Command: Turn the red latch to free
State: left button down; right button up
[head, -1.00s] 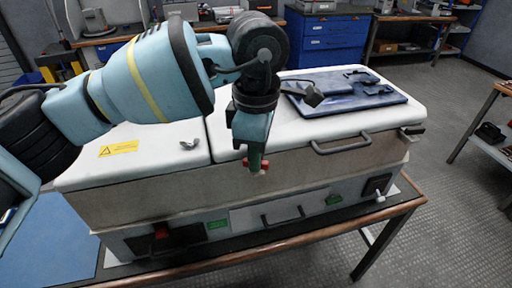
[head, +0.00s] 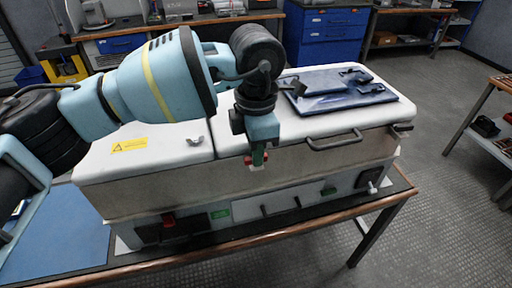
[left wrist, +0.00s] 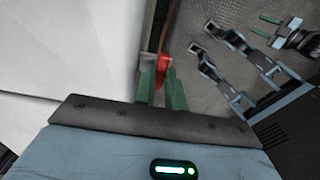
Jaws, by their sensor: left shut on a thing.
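The red latch (head: 265,156) is on the front edge of the white-lidded cabinet (head: 180,190), near the lid seam. Only small red parts show around my fingers. My left gripper (head: 259,160) points down at that edge, shut on the red latch. In the left wrist view the red latch (left wrist: 163,66) stands between the two green fingers (left wrist: 160,88), beside the pale cabinet wall. Its exact angle is hard to tell. My right gripper (left wrist: 260,27) shows at the upper right of the left wrist view, its green fingers apart and empty.
A blue folder-like item (head: 340,86) lies on the right lid, behind a dark handle (head: 335,141). A small grey catch (head: 195,141) sits on the left lid. The lower front has another red piece (head: 168,219) by a dark block.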

jog(key=shift+w, duration=0.1)
pick_arm(q)
jog(key=c, duration=1.8)
grip_release()
jog(key=shift+o, duration=0.3)
pick_arm(e)
jog(key=shift+w+r, duration=0.1)
jog(key=shift+w, duration=0.1)
pick_arm(q)
jog(key=shift+r, duration=0.1)
pick_arm(e)
jog(key=shift+w, duration=0.1)
pick_arm(q)
notch_tip(320, 180, up, 7)
jog(key=shift+f, duration=0.2)
jog(key=shift+r, duration=0.5)
pick_arm(e)
jog(key=shift+s+f, duration=0.2)
jog(key=shift+s, duration=0.3)
pick_arm(q)
jog(key=shift+s+f, duration=0.1)
